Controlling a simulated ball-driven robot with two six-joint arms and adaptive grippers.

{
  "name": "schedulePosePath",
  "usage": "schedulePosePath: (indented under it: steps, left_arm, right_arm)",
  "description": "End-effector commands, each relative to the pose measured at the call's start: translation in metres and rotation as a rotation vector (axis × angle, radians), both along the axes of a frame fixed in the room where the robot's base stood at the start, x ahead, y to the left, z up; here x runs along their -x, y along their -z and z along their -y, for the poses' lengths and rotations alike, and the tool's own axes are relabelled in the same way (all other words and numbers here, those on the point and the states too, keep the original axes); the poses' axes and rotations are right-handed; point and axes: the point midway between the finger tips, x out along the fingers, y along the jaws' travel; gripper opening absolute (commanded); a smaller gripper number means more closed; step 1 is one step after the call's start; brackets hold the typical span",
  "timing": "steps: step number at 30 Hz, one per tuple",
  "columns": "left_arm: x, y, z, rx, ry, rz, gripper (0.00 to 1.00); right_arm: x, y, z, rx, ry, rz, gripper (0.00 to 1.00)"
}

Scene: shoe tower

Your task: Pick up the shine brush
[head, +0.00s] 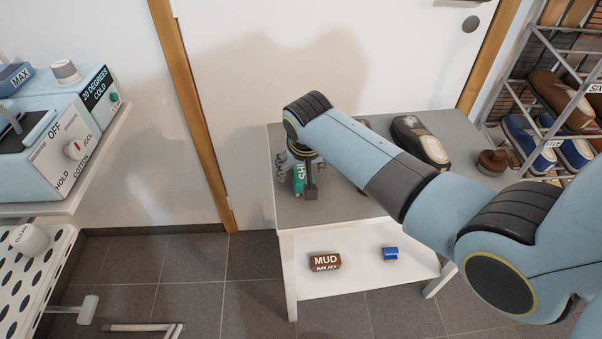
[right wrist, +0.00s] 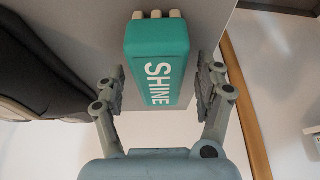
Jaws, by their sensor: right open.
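The shine brush (right wrist: 158,68) is a teal block with white "SHINE" lettering and pale bristle tufts at one end. It is on the grey top of the small table (head: 345,205), near its left end. In the head view the brush (head: 299,178) is partly hidden behind my right gripper (head: 297,180). My right gripper also shows in the right wrist view (right wrist: 161,92), open, with one finger on each side of the brush. Gaps show between the fingers and the brush. My left gripper is not in view.
A dark shoe (head: 420,142) and a brown round object (head: 492,162) are on the tabletop to the right. A brown "MUD" block (head: 325,261) and a blue-yellow item (head: 390,254) lie on the lower shelf. A shoe rack (head: 545,100) stands at right.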

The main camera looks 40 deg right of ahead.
Motion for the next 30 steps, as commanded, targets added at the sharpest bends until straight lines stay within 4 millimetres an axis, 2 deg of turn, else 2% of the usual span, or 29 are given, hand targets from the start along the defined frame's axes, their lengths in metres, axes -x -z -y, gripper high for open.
schedulePosePath:
  steps: [3,30]
  left_arm:
    - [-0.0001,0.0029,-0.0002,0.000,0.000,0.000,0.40]
    - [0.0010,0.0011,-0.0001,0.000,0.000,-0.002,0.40]
  right_arm:
    - [-0.0027,0.0089,0.0018,0.000,0.000,0.000,0.71]
    - [-0.0029,0.0136,0.0017,0.000,0.000,0.000,0.71]
